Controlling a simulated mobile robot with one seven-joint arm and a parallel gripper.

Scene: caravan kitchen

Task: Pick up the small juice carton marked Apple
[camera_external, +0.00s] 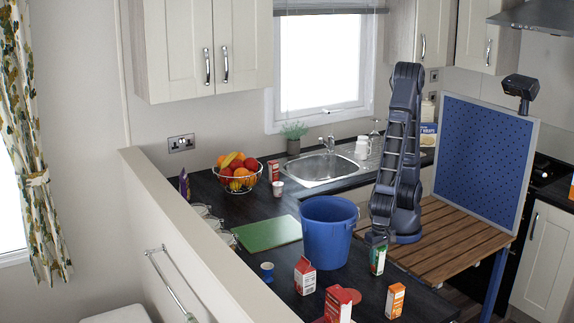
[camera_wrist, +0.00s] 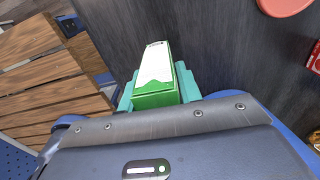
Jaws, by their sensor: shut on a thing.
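A small green and white carton (camera_external: 377,261) is at the counter's right side, just right of the blue bucket. It also shows in the wrist view (camera_wrist: 156,72), upper middle. Its lettering is too small to read. My gripper (camera_external: 376,238) reaches down onto its top from above. In the wrist view the teal fingers of my gripper (camera_wrist: 156,93) are shut on the carton, one on each side. I cannot tell whether its base touches the counter.
A blue bucket (camera_external: 328,240) stands close to the left. An orange carton (camera_external: 395,301), a red-and-white carton (camera_external: 305,277) and a red carton (camera_external: 338,304) stand nearer the camera. A green board (camera_external: 266,234) lies left; a slatted wooden table (camera_external: 450,245) is right.

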